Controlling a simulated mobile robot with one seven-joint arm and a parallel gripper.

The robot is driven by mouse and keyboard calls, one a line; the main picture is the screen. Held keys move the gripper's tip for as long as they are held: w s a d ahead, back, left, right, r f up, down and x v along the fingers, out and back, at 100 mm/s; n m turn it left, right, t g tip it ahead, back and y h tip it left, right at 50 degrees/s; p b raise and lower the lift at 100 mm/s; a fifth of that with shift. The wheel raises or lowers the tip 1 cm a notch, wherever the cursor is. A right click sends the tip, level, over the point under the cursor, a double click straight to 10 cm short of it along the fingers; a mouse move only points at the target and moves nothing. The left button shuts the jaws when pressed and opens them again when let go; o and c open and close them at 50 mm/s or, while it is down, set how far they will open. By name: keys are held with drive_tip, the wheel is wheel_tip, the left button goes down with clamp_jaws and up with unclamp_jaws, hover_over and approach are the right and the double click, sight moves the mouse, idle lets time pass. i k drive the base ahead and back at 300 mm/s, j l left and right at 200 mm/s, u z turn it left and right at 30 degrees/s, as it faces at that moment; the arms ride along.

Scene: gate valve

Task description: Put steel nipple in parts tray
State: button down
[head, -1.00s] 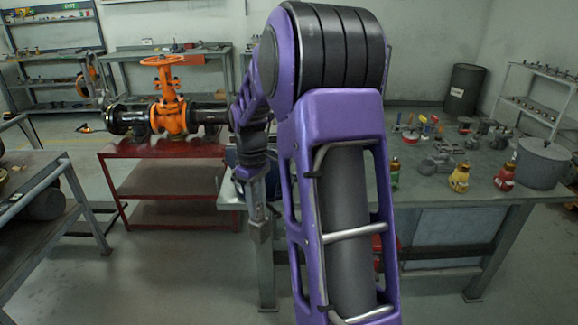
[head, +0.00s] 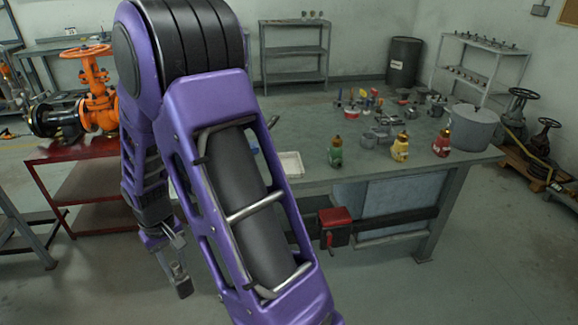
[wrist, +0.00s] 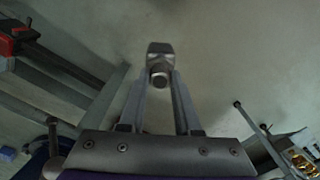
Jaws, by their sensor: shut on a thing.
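My gripper (head: 182,283) hangs low in front of the bench, left of my arm's large link in the head view. In the wrist view my gripper (wrist: 160,70) is shut on a short silvery round piece, which appears to be the steel nipple (wrist: 160,79). Its rounded end shows between the fingertips; the rest is hidden by the fingers. In the head view the nipple is too small to make out. A shallow white tray (head: 291,166), likely the parts tray, lies on the bench near its front edge, partly hidden by my arm. My gripper is below it and to its left.
The grey bench (head: 350,180) carries green, yellow and red bottles, a grey pot (head: 470,130) and several small parts. A red vise-like fixture (head: 335,222) sticks out at its front. The orange gate valve (head: 97,95) stands on a red table (head: 95,155) at left.

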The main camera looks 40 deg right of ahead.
sight(288, 172)
drive_tip(key=l, duration=0.65)
drive_tip(key=i+l+u, duration=0.1)
drive_tip(key=l, duration=0.6)
